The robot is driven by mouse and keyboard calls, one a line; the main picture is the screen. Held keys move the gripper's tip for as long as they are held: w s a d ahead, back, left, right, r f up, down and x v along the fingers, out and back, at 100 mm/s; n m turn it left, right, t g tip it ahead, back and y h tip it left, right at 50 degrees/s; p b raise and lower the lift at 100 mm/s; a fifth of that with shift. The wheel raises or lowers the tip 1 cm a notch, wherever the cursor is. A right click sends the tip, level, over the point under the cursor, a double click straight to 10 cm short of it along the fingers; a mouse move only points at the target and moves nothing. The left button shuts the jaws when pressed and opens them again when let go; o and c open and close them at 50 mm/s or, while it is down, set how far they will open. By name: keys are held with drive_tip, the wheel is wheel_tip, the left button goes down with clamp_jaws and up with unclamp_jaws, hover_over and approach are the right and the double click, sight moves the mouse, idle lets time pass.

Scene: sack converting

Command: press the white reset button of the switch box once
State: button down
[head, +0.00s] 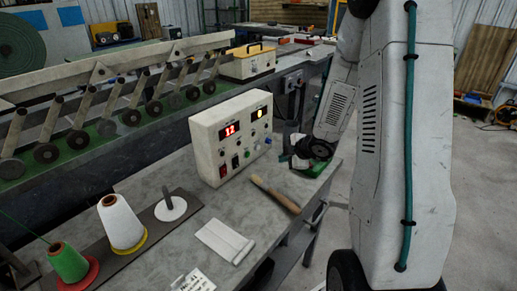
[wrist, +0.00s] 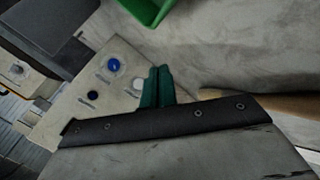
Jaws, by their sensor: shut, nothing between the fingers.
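The switch box (head: 209,150) is a cream case on the grey bench, with a red lit display, a yellow lamp and a row of controls on its front. A small pale button (head: 257,147), seemingly the white reset button, sits between a blue and a black one. In the wrist view a pale round shape (wrist: 137,84) lies just left of my fingertips, partly hidden by them. My gripper (wrist: 159,70) has green fingers, shut and empty, over the box's panel; contact cannot be told. In the head view my gripper (head: 285,158) is right of the box.
A blue button (wrist: 113,64) and a dark button (wrist: 92,95) are close to my fingers. A green tray (head: 311,171) sits under my wrist. A wooden-handled tool (head: 275,194), a white pad (head: 225,241) and thread cones (head: 121,221) lie on the bench.

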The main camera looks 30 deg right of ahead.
drive_tip(key=shift+w+a, duration=0.45)
drive_tip(key=shift+w, duration=0.75)
drive_tip(key=shift+w+a, duration=0.4)
drive_tip(key=shift+w, duration=0.8)
drive_tip(key=shift+w+a, duration=0.45)
drive_tip(key=shift+w, duration=0.75)
drive_tip(key=shift+w+a, duration=0.15)
drive_tip(key=shift+w, duration=0.25)
drive_tip(key=shift+w+a, duration=0.1)
drive_tip(key=shift+w, duration=0.3)
drive_tip(key=shift+s, duration=0.1)
drive_tip(key=shift+s+d, duration=0.25)
drive_tip(key=shift+s, duration=0.45)
drive_tip(key=shift+s+d, duration=0.3)
drive_tip(key=shift+s, duration=0.5)
drive_tip(key=shift+s+d, duration=0.3)
drive_tip(key=shift+s, duration=0.5)
drive_tip(key=shift+s+d, duration=0.3)
drive_tip(key=shift+s, duration=0.5)
